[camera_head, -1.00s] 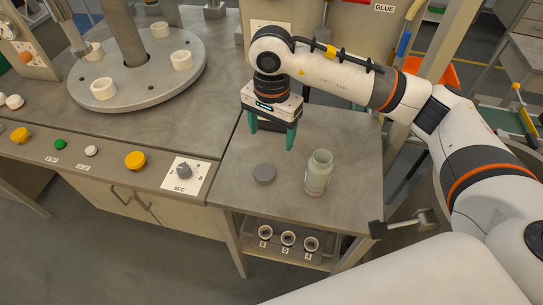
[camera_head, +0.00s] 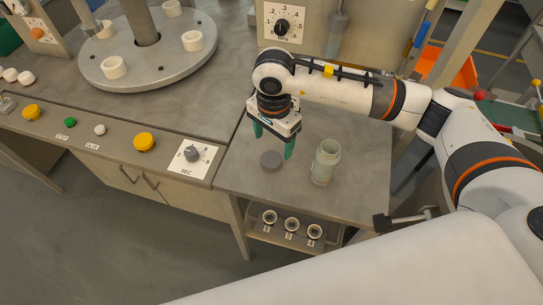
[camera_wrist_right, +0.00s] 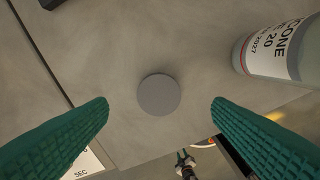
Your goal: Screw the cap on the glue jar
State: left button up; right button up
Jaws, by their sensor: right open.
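The grey round cap (camera_head: 271,160) lies flat on the side table. It also shows in the right wrist view (camera_wrist_right: 159,95), centred between my fingers and beyond their tips. The glue jar (camera_head: 325,163) stands upright and uncapped on the table, to the right of the cap. In the right wrist view its labelled side (camera_wrist_right: 279,48) shows at the upper right. My right gripper (camera_head: 273,143) is open and empty, pointing down above the cap, with green fingers apart. My left gripper is not in view.
A round turntable (camera_head: 150,70) with several white rings stands at the left. A control panel with buttons and a SEC dial (camera_head: 193,154) runs along the front. A small rack (camera_head: 290,224) sits under the side table (camera_head: 345,205).

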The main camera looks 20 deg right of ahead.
aim_at(271, 159)
jog(key=shift+f, duration=0.5)
jog(key=shift+f, duration=0.25)
jog(key=f, duration=0.1)
jog(key=f+p, duration=0.2)
jog(key=shift+s+a+f, duration=0.1)
jog(key=shift+a+f, duration=0.15)
jog(key=shift+f, duration=0.6)
jog(key=shift+c, duration=0.5)
jog(key=c, duration=0.9)
